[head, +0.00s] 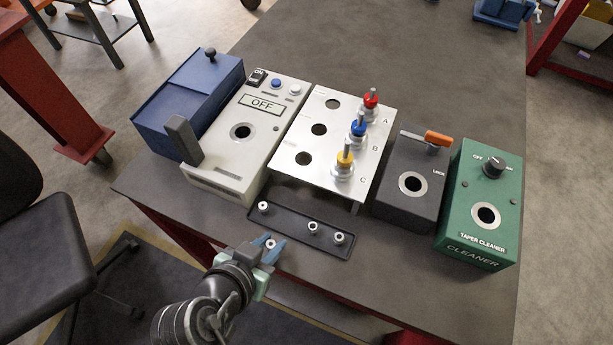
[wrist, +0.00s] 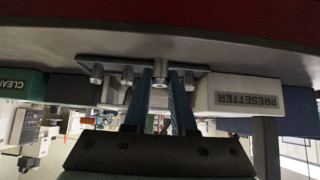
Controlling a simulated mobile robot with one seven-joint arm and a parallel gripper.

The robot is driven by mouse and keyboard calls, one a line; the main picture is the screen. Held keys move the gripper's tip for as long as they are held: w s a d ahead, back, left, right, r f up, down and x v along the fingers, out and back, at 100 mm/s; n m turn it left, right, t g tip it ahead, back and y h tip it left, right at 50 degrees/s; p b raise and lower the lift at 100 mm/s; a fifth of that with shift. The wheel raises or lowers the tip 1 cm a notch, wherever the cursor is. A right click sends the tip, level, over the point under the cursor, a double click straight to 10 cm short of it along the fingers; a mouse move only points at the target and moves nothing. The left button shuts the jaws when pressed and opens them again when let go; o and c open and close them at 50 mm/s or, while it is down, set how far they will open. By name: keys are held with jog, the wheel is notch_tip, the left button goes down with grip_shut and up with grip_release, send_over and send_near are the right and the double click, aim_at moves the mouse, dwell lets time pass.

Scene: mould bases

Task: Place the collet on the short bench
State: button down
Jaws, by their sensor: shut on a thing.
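My gripper (head: 270,248) has blue fingers and is shut on a small silvery collet (head: 271,243), near the front edge of the grey bench top (head: 420,300). In the wrist view the gripper fingers (wrist: 168,85) reach the held collet (wrist: 160,70), and the scene appears upside down. The dark tray (head: 290,223) lies just beyond the gripper with 3 more collets on it, one at its left end (head: 263,207) and two toward its right. I cannot tell which surface is the short bench.
Behind the tray stand a blue box (head: 190,100), the presetter (head: 245,135), a silver rack (head: 325,135) with red, blue and yellow-topped holders, a dark lock block (head: 410,180) and a green taper cleaner (head: 485,205). A black chair (head: 40,240) is at left. The far bench top is clear.

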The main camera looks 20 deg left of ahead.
jog(key=p, duration=0.1)
send_over(301, 198)
jog(key=s, duration=0.3)
jog(key=shift+s+a, duration=0.1)
jog(key=shift+s, duration=0.1)
jog(key=w+p, duration=0.1)
jog(key=w, duration=0.1)
jog(key=shift+w+r, duration=0.15)
jog(key=shift+w, duration=0.15)
jog(key=shift+w+f, duration=0.45)
jog(key=shift+f, duration=0.45)
jog(key=c, duration=1.2)
grip_release()
jog(key=shift+f, duration=0.2)
jog(key=o, duration=0.5)
jog(key=shift+c, duration=0.2)
